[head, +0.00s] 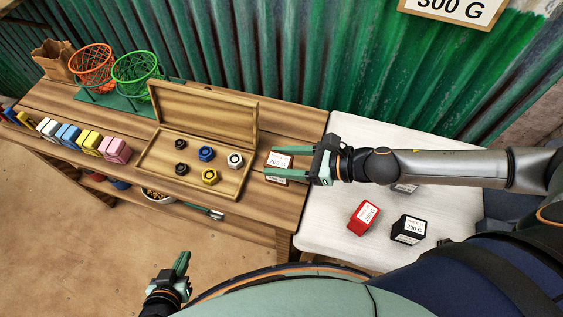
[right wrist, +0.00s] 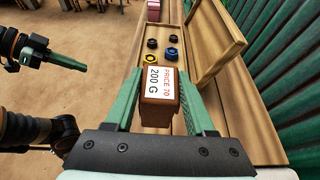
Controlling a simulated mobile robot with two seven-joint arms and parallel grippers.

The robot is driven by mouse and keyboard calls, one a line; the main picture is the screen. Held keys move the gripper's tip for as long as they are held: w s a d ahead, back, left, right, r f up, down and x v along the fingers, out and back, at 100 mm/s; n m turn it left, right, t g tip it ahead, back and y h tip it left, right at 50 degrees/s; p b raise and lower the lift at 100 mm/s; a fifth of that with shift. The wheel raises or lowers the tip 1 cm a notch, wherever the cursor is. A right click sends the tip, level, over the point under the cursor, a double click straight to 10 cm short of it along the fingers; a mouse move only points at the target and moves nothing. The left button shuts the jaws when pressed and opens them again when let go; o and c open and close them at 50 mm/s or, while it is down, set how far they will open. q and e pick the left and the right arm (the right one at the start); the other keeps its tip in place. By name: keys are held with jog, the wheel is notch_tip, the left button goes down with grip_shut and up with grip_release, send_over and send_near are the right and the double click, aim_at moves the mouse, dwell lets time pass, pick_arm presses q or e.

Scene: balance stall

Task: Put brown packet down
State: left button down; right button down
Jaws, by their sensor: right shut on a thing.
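The brown packet (right wrist: 158,114) has a white label reading 200 G. My right gripper (head: 274,163) is shut on it, with one green finger on either side in the right wrist view. In the head view the packet (head: 277,180) is over the right end of the wooden table, just right of the open wooden box. I cannot tell whether its base touches the table. My left gripper (head: 182,264) is low, in front of the table and away from everything; its fingers look close together, but their gap is unclear.
The open wooden box (head: 218,192) holds several nuts. A white table (head: 318,226) on the right bears a red packet (head: 363,217), a black packet (head: 408,230) and a partly hidden grey one (head: 405,188). Coloured packets (head: 70,135), two baskets (head: 135,68) and a paper bag (head: 54,58) stand left.

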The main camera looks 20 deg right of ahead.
jog(key=w+f, duration=0.1)
jog(key=w+d+f, duration=0.1)
jog(key=f, duration=0.1)
jog(key=w+f, duration=0.1)
jog(key=shift+w+d+f+b, duration=0.15)
jog(key=shift+d+f+b, duration=0.1)
jog(key=shift+f+b, duration=0.1)
jog(key=shift+f, duration=1.6)
jog(key=shift+f, duration=0.1)
jog(key=shift+f+b, duration=0.15)
jog(key=shift+b, duration=0.2)
jog(key=shift+c, duration=1.2)
grip_release()
